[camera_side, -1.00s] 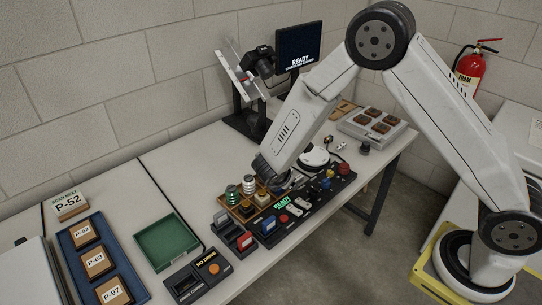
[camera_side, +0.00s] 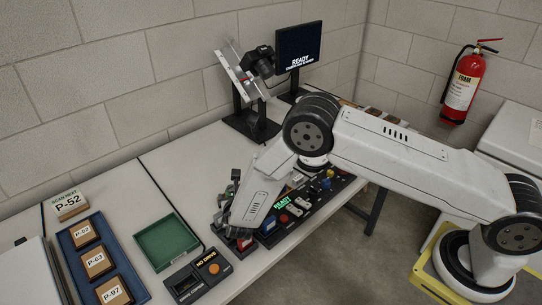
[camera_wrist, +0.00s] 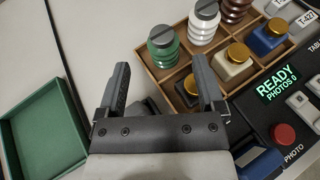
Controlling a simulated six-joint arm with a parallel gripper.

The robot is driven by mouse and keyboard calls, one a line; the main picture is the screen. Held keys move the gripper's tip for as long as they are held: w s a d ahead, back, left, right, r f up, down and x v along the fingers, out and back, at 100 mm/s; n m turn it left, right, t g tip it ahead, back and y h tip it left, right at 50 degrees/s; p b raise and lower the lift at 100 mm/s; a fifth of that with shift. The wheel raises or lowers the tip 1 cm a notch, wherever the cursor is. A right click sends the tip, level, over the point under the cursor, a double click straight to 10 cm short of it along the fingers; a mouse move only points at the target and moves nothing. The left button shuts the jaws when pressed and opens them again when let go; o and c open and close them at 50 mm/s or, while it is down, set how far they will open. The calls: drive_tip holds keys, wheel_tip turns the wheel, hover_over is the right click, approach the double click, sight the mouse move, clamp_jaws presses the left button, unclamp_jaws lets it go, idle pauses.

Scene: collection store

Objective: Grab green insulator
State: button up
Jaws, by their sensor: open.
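The green insulator (camera_wrist: 163,46) is a ribbed piece with a grey slotted top, standing in a corner compartment of the wooden tray (camera_wrist: 142,56) in the wrist view. My gripper (camera_wrist: 161,66) is open. Its two dark fingers are spread wide, and the green insulator shows beyond and between their tips, apparently not held. The right finger overlaps part of the tray. In the side view my gripper (camera_side: 226,200) is low over the table, and my arm hides the insulators and most of the tray.
White (camera_wrist: 204,24) and brown (camera_wrist: 236,9) insulators stand in the same row. Gold-capped pieces, including a white one (camera_wrist: 234,64) and a blue one (camera_wrist: 268,38), fill nearby compartments. An empty green tray (camera_side: 166,240) lies to the left; a control panel (camera_wrist: 300,118) lies to the right.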

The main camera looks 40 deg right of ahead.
sight(232, 188)
drive_tip(key=shift+x, duration=1.3)
drive_tip(key=shift+d, duration=0.1)
drive_tip(key=shift+x, duration=2.55)
drive_tip(key=shift+s+f, duration=0.1)
drive_tip(key=shift+f, duration=0.1)
clamp_jaws()
